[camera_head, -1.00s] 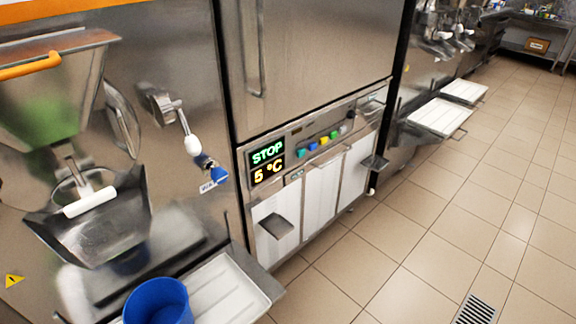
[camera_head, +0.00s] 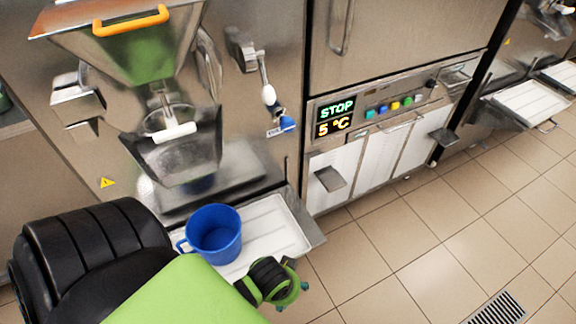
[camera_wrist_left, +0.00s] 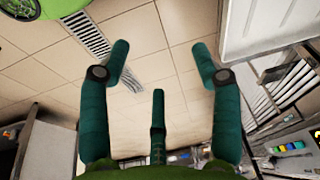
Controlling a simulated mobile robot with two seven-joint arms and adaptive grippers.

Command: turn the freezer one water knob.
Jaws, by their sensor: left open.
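The freezer one water knob (camera_head: 287,124) is a small blue knob on the steel front panel, beside a partly readable label. It sits just below a white-tipped lever (camera_head: 268,94). My left gripper (camera_head: 292,288) is in the lower middle of the head view, in front of the white tray, well below and apart from the knob. In the left wrist view my left gripper (camera_wrist_left: 161,62) has its teal fingers spread with nothing between them. The knob cannot be made out in the wrist view. My right gripper is not in view.
A blue bucket (camera_head: 214,233) stands on the white tray (camera_head: 283,232) below the steel chute (camera_head: 180,157), close to my left arm. A display panel (camera_head: 337,115) reading STOP and 5 °C is right of the knob.

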